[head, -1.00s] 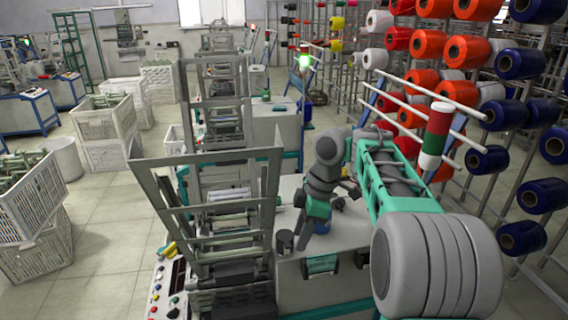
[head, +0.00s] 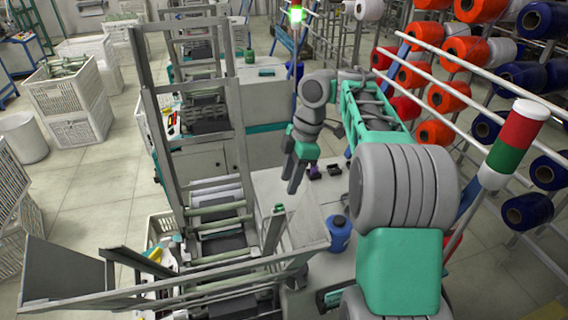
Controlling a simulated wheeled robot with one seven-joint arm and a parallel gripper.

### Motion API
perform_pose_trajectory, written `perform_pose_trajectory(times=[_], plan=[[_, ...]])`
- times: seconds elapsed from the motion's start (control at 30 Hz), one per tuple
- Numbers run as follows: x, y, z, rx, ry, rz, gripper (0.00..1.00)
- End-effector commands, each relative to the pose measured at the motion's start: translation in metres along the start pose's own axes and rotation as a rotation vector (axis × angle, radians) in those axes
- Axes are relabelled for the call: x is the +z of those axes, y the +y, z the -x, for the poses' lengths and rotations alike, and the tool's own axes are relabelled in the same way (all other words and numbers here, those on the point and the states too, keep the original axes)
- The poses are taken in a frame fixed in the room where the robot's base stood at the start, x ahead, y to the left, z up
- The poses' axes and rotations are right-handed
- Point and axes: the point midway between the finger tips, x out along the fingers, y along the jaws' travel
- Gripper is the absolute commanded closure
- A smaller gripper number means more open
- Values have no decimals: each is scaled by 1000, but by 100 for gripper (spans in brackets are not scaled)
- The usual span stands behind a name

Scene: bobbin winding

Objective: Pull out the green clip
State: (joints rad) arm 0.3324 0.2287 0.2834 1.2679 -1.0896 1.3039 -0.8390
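A small green piece (head: 278,208) shows on the edge of the pale machine top, just right of the metal frame. It may be the green clip, but it is too small to be sure. My gripper (head: 293,188) points down above the machine top, a little above and right of that piece in the picture, and seems apart from it. Its fingers look close together, and I cannot make out a gap or anything held between them.
The tall metal frame (head: 152,125) rises at left. A red, white and green signal lamp (head: 515,140) and racks of coloured bobbins (head: 470,50) stand at right.

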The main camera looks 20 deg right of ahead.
Motion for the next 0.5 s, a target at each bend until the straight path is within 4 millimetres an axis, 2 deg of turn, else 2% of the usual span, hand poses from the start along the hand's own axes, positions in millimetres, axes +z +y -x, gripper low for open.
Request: perform_pose_trajectory(times=[0.17, 0.5], plan=[[1, 0, -10, 0, 0, 0, 62], [2, 0, -60, 0, 0, 0, 62]])
